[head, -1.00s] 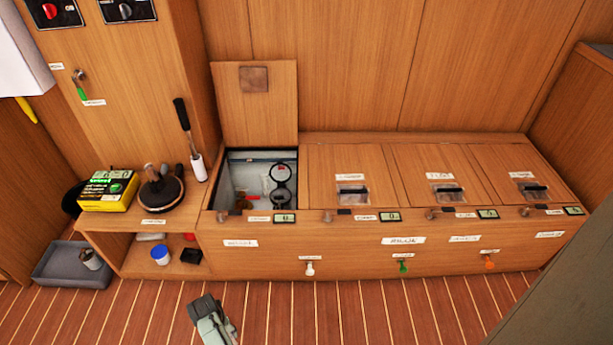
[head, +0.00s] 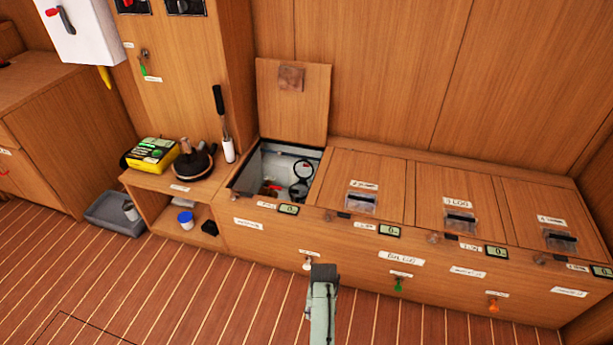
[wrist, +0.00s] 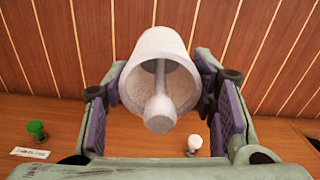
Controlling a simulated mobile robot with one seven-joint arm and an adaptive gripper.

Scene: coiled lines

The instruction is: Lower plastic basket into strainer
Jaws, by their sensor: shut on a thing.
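My gripper (wrist: 160,84) is shut on a pale grey-white plastic basket (wrist: 145,48), a round cup with a central stem that ends in a knob. The pads sit on either side of it in the wrist view. In the head view my gripper (head: 322,274) is in front of the bench, low in the picture, and the basket is hidden. In the open locker (head: 240,178) a round, black-rimmed fitting with a second ring above it looks like the strainer (head: 299,190). My gripper is apart from it, in front and to the right.
The locker's lid (head: 293,105) stands open against the wall. Closed lids (head: 368,185) run to the right. White (head: 307,264) and green (head: 398,284) knobs stick out of the bench front. A low shelf (head: 180,185) carries a yellow meter (head: 152,154).

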